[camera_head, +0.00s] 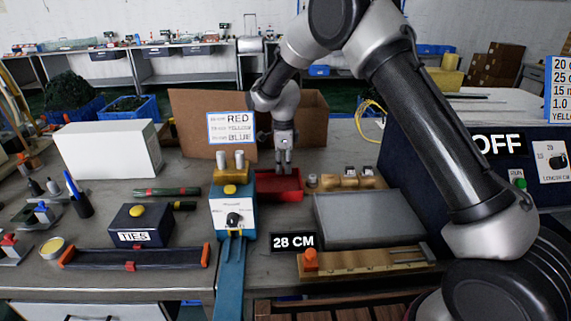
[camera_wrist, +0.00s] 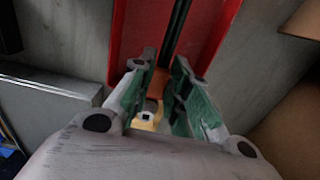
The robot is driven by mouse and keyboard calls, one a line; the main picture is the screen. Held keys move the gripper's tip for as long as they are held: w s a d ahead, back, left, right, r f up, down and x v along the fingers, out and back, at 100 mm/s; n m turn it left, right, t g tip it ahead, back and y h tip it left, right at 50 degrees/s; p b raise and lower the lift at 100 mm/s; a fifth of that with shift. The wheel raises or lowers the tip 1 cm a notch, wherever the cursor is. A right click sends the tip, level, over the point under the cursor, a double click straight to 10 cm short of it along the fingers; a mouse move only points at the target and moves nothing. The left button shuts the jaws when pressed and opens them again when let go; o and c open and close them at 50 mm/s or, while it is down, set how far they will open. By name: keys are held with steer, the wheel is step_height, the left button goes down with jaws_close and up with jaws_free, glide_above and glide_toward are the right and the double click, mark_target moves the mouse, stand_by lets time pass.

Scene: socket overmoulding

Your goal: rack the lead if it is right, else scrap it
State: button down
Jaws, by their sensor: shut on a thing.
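My gripper (camera_head: 284,170) points down over the red tray (camera_head: 292,185) at the middle of the bench. In the wrist view, its green-padded jaws (camera_wrist: 160,95) are shut on a lead, whose pale yellow socket end (camera_wrist: 147,116) with a dark square opening shows between them. An orange-brown piece (camera_wrist: 159,83) and a black strip (camera_wrist: 176,30) lie in line beyond it, over the red tray (camera_wrist: 128,35). I cannot tell whether these are parts of the lead. In the head view the lead is too small to make out.
A blue-and-white dial station (camera_head: 233,212) stands left of the red tray. A wooden block with sockets (camera_head: 350,180) and a grey plate (camera_head: 365,218) are to the right. A wooden gauge (camera_head: 365,262) lies in front, by a "28 CM" sign (camera_head: 293,241). Cardboard (camera_head: 190,125) stands behind.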

mark_target(284, 188)
steer(key=shift+f, duration=3.3)
steer(key=c, duration=1.3)
jaws_free()
